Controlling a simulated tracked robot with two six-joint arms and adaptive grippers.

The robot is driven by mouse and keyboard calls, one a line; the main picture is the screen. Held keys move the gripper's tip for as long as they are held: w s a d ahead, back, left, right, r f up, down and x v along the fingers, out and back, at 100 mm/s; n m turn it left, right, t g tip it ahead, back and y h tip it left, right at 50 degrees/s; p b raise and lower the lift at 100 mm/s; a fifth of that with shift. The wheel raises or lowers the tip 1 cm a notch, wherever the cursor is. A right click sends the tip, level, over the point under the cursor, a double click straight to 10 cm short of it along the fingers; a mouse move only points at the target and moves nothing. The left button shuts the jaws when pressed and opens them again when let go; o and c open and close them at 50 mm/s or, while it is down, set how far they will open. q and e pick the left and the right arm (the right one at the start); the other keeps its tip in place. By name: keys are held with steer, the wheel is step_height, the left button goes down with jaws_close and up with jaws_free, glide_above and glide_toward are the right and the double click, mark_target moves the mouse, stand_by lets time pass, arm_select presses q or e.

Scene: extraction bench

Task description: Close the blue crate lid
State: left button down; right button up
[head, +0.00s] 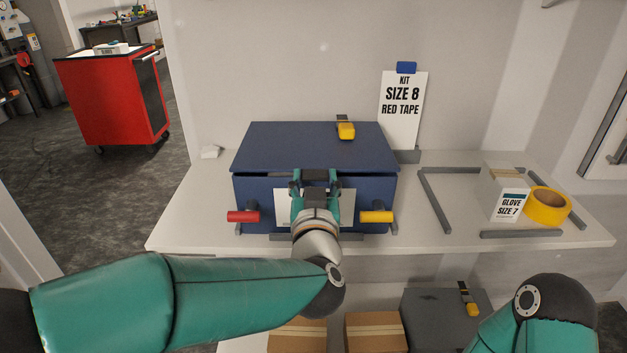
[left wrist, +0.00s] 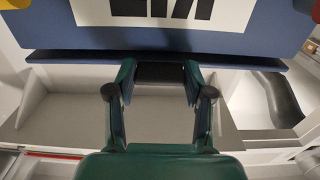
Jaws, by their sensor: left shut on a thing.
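The blue crate (head: 364,188) stands on the white shelf with a white label on its front. The blue crate lid (head: 270,143) lies over its top, with a narrow dark gap under its front edge. My left gripper (head: 316,175) is at the middle of the lid's front edge, shut on the lid at a dark piece there. In the left wrist view, the fingers (left wrist: 160,75) flank this dark piece beside the lid edge (left wrist: 70,57). The crate's label (left wrist: 150,10) shows at the top. My right gripper is out of view; only part of its arm shows.
A yellow-and-black item (head: 346,130) lies on the lid. Red (head: 243,216) and yellow (head: 377,216) handles stick out in front of the crate. A sign (head: 403,112) stands behind. A glove box (head: 504,195) and yellow tape roll (head: 547,205) sit at right.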

arm_select(q)
steer(key=shift+f+b, duration=0.65)
steer(key=shift+f, duration=0.25)
steer(key=shift+c, duration=2.2)
jaws_free()
steer(key=shift+s, duration=0.1)
steer(key=s, duration=1.2)
